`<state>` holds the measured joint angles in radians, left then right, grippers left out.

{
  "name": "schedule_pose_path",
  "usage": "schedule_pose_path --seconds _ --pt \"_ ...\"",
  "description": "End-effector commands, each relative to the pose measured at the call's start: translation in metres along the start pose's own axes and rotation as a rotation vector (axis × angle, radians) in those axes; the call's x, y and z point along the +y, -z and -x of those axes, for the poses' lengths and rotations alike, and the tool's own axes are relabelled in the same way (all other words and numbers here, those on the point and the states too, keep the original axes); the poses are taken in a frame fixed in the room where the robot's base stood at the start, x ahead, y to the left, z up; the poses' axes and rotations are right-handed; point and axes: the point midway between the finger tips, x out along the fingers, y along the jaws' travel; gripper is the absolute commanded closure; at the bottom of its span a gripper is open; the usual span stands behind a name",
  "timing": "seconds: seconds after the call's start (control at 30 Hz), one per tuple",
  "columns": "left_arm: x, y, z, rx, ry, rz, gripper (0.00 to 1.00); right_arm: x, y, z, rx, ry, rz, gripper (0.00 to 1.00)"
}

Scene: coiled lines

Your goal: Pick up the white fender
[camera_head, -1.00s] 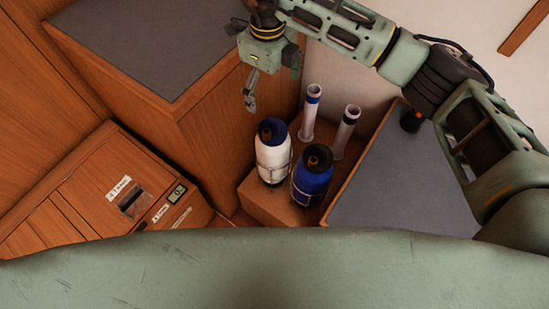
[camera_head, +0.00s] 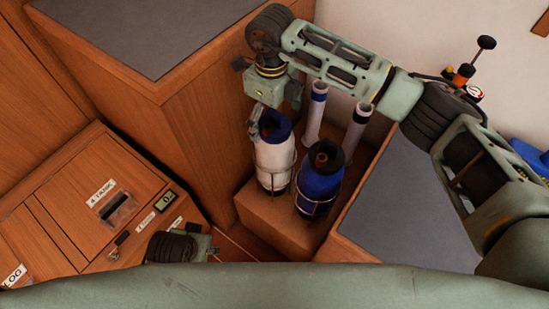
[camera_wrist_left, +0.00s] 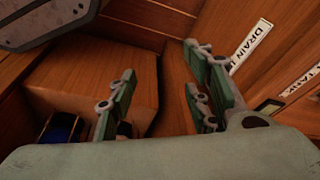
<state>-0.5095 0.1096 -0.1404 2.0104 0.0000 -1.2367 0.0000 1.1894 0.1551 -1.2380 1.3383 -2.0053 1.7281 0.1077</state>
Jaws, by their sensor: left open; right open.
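The white fender (camera_head: 273,160), with a dark blue top, stands in a wire holder on a wooden ledge. My right gripper (camera_head: 257,124) is open at the fender's blue top, on its left side. Its fingers partly overlap the top, and I cannot tell whether they touch it. In the left wrist view my left gripper (camera_wrist_left: 162,95) is open and empty, with its fingers well apart in front of the wooden ledge.
A blue fender (camera_head: 319,183) stands close right of the white one, in its own holder. Two white tubes (camera_head: 316,110) stand behind. The wooden ledge (camera_head: 262,212) lies between a tall cabinet (camera_head: 200,120) and a grey-topped counter (camera_head: 410,205). A labelled panel (camera_head: 95,205) is at left.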

Motion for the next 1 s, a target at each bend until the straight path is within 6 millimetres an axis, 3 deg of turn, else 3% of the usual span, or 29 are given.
schedule_pose_path --seconds 0.27,0.53,1.0 --pt "-0.001 0.005 0.015 0.01 0.002 0.001 0.54 -0.002 0.004 -0.042 0.002 -0.003 -0.002 0.02" --pt "-0.001 0.006 0.018 0.011 0.002 0.002 0.54 -0.003 0.004 -0.045 0.001 0.0 -0.001 0.02" --pt "-0.001 0.006 0.017 0.01 0.002 0.002 0.54 -0.002 0.004 -0.045 0.001 -0.001 -0.001 0.44"
